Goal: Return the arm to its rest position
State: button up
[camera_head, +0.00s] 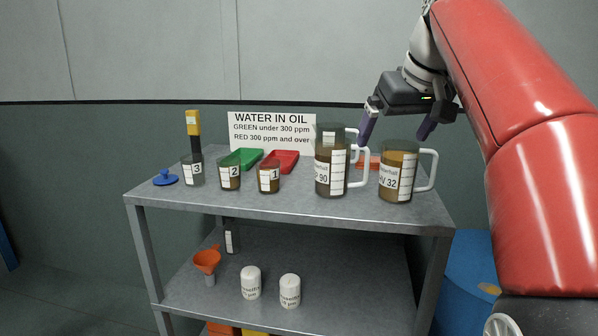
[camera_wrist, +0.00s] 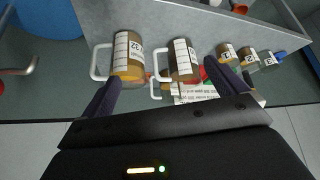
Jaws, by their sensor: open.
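My red arm (camera_head: 530,130) reaches in from the upper right. My gripper (camera_head: 400,128) is open, with its two dark purple fingers apart and nothing seen between them. It is above the back right of the grey table, behind and above the jug labelled 32 (camera_head: 399,172) and the jug labelled 90 (camera_head: 331,165). In the wrist view, the gripper (camera_wrist: 160,85) spreads its fingers below the 32 jug (camera_wrist: 128,58) and the 90 jug (camera_wrist: 183,60). Whether a finger touches the 90 jug's handle, I cannot tell.
The grey table (camera_head: 300,208) also bears sample cups 1 (camera_head: 268,179), 2 (camera_head: 229,174) and 3 (camera_head: 192,172), a green tray (camera_head: 241,157), a red tray (camera_head: 283,160), a blue lid (camera_head: 165,178) and a sign (camera_head: 270,130). A blue drum (camera_head: 468,270) stands at right.

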jog(key=s+f+m, duration=0.1)
jog(key=s+f, duration=1.1)
jog(key=f, duration=0.3)
jog(key=s+a+f+m+h, duration=0.1)
jog(key=s+f+m, duration=0.1)
jog(key=s+f, duration=0.9)
notch_tip(320, 180, down, 5)
jog(key=shift+s+f+g, duration=0.2)
jog(key=shift+s+g, duration=0.15)
jog(key=shift+g, duration=0.05)
